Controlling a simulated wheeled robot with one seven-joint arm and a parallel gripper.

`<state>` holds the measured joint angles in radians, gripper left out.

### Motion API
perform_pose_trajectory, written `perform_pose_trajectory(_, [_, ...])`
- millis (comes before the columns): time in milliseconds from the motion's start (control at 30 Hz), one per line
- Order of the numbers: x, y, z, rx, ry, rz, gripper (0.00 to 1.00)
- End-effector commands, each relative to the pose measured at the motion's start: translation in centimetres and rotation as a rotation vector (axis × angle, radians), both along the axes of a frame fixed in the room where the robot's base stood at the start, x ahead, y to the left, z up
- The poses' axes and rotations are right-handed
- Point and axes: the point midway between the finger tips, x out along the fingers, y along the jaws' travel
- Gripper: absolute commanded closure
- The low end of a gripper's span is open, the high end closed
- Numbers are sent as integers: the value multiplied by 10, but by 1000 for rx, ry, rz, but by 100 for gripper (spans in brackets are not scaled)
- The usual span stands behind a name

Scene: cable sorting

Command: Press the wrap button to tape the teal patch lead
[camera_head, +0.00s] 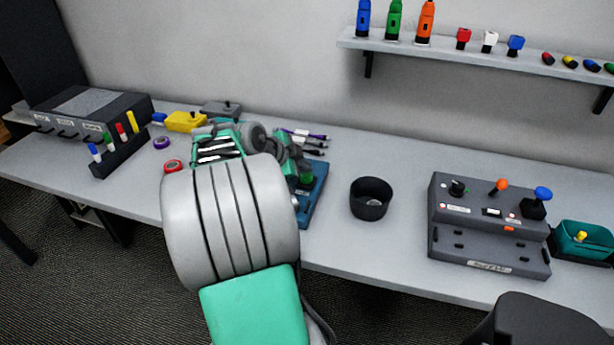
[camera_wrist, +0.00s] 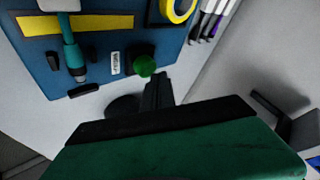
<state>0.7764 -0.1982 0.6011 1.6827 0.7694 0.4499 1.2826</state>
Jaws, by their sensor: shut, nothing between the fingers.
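The blue taping station (camera_wrist: 50,78) fills the upper left of the wrist view. In the head view its blue base (camera_head: 316,195) shows partly behind my arm. The teal patch lead (camera_wrist: 72,58) lies across the station, its grey plug end near a dark clip. The green wrap button (camera_wrist: 144,66) sits beside a small white label (camera_wrist: 115,62). My gripper (camera_wrist: 157,84) is shut and empty, its dark fingertips right by the button. I cannot tell whether they touch it. The lead is hidden in the head view.
A yellow tape roll (camera_wrist: 176,10) sits on the station. A black cup (camera_head: 371,199) stands to the right, then a grey control box (camera_head: 487,235) and a teal bin (camera_head: 583,240). Several leads (camera_head: 306,140) lie behind the station. Clear bench lies around the cup.

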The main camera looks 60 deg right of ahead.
Motion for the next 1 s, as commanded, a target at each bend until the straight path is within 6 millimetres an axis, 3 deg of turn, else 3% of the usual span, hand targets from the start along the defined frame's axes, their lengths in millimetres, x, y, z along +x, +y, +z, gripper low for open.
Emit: perform_pose_trajectory(1000, [0, 0, -8, 0, 0, 0, 100])
